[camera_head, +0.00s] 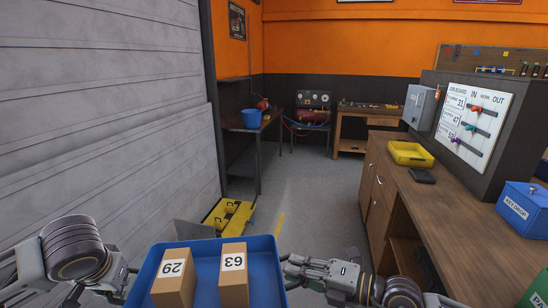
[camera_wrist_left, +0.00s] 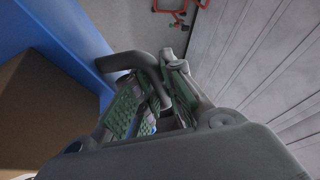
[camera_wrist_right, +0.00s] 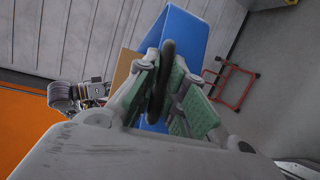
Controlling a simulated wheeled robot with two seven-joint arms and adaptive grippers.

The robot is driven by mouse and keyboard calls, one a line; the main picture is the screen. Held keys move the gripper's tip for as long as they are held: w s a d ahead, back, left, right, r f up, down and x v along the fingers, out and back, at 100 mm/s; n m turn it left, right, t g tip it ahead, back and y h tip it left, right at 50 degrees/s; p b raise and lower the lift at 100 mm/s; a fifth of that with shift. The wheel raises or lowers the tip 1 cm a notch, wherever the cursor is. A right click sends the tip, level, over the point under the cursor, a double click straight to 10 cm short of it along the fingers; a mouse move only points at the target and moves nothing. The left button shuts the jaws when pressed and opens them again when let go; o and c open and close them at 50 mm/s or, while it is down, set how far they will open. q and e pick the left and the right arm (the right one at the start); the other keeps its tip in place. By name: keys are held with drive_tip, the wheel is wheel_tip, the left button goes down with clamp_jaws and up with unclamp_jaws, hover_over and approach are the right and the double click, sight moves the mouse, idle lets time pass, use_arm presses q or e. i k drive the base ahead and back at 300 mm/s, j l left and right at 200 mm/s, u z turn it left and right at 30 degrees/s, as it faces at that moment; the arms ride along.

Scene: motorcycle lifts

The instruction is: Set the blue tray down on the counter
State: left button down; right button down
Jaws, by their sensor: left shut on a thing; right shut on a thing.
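The blue tray (camera_head: 206,247) is held in front of me between my two grippers, clear of the floor, with two brown boxes in it. The boxes are labelled 29 (camera_head: 173,280) and 63 (camera_head: 232,279). My left gripper (camera_head: 124,279) is shut at the tray's left side; the tray's blue wall (camera_wrist_left: 68,35) shows beside it in the left wrist view. My right gripper (camera_head: 288,270) is shut at the right side; the tray (camera_wrist_right: 180,38) also shows in the right wrist view. The wooden counter (camera_head: 460,205) is to the right, apart from the tray.
On the counter are a yellow bin (camera_head: 410,154), a dark flat object (camera_head: 423,176), a blue key drop box (camera_head: 522,207) and a job board (camera_head: 474,117). Its near middle top is bare. A yellow object (camera_head: 229,216) is on the floor ahead. A grey wall stands left.

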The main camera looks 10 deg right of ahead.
sight(464, 232)
drive_tip(key=i+z, duration=0.55)
drive_tip(key=i, duration=0.25)
drive_tip(key=i+z, duration=0.15)
drive_tip(key=i, duration=0.6)
drive_tip(key=i+z, duration=0.15)
drive_tip(key=i, duration=0.65)
drive_tip(key=i+z, duration=0.35)
drive_tip(key=i+j+z, duration=0.1)
drive_tip(key=i+z, duration=0.15)
drive_tip(key=z, duration=0.15)
